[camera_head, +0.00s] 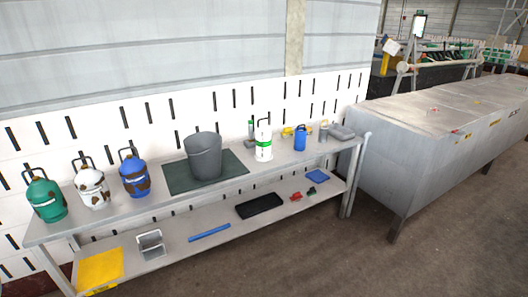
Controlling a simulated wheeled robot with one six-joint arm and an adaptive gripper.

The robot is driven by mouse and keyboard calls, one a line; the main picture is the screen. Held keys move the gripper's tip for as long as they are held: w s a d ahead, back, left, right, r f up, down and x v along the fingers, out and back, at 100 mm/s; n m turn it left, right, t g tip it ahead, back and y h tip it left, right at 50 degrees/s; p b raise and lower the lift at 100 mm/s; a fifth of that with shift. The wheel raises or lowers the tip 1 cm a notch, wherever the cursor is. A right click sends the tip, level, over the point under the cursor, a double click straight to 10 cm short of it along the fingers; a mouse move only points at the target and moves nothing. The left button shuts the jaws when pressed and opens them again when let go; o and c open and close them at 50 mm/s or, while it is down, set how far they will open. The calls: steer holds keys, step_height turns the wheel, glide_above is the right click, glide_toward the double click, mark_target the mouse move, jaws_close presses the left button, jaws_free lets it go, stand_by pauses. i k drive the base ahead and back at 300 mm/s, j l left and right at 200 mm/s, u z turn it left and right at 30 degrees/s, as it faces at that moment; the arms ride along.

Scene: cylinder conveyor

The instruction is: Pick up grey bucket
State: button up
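A grey bucket (204,158) stands upright on a dark green mat (237,167) near the middle of the workbench's top shelf. It is open at the top, and a thin handle lies against its side. Nothing touches the bucket except the mat below it. My gripper is not in view.
The metal workbench (120,211) also holds green (46,199), white-brown (92,187) and blue-brown (134,177) canisters on the left. A white-green canister (263,142) and blue canister (299,138) stand right. A large metal cabinet (400,150) adjoins. The floor (300,255) in front is clear.

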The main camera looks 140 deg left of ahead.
mark_target(203, 150)
steer(key=u, duration=5.2)
steer(key=k+l+u, duration=0.4)
steer(key=l, duration=0.15)
steer(key=k+l+u, duration=0.4)
steer(key=k+l, duration=0.2)
steer(key=k+j+z, duration=0.05)
